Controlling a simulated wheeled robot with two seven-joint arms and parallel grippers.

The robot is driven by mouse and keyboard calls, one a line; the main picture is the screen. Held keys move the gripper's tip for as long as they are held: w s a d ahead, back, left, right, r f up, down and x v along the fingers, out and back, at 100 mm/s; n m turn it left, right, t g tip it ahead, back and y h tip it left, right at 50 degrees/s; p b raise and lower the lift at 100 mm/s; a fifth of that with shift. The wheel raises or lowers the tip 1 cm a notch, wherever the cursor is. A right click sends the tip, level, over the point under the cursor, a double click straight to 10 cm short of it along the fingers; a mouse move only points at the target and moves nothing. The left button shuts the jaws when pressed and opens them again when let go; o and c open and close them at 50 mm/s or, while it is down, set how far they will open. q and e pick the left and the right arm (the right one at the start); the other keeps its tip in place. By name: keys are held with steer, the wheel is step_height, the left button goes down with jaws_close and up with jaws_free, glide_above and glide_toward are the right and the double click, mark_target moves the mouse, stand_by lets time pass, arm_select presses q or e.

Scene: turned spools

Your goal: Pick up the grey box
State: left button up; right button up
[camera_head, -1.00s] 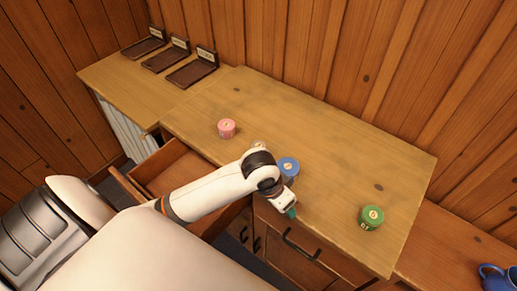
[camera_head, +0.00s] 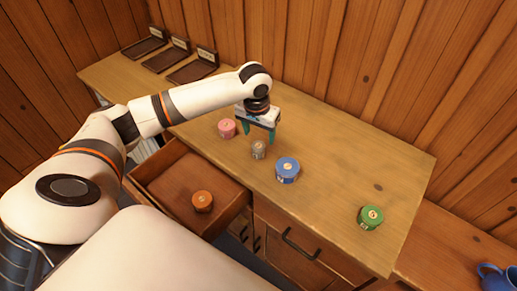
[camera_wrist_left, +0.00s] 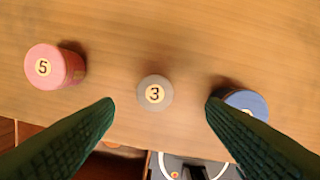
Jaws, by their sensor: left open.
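The grey box (camera_head: 258,149) is a small round grey spool with a pale top label, upright on the wooden table top. In the left wrist view the grey box (camera_wrist_left: 155,93) shows a 3 and lies between and beyond the two fingertips. My left gripper (camera_head: 259,132) is open and empty, its green fingers pointing down above the table, just behind the grey box in the head view. Its fingers also show in the left wrist view (camera_wrist_left: 160,105). My right gripper is out of view.
A pink spool (camera_head: 227,128) stands left of the grey box and a blue spool (camera_head: 287,170) right of it. A green spool (camera_head: 370,217) is farther right. An orange spool (camera_head: 202,201) sits in the open drawer (camera_head: 165,205). Dark trays (camera_head: 190,68) stand at the back left.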

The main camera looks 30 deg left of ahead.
mark_target(258, 146)
arm_select(q)
steer(key=f, duration=0.5)
steer(key=f+p, duration=0.1)
steer(key=f, duration=0.1)
steer(key=shift+w+a+f, duration=0.35)
steer(key=shift+a+f, duration=0.05)
steer(key=c, duration=1.1)
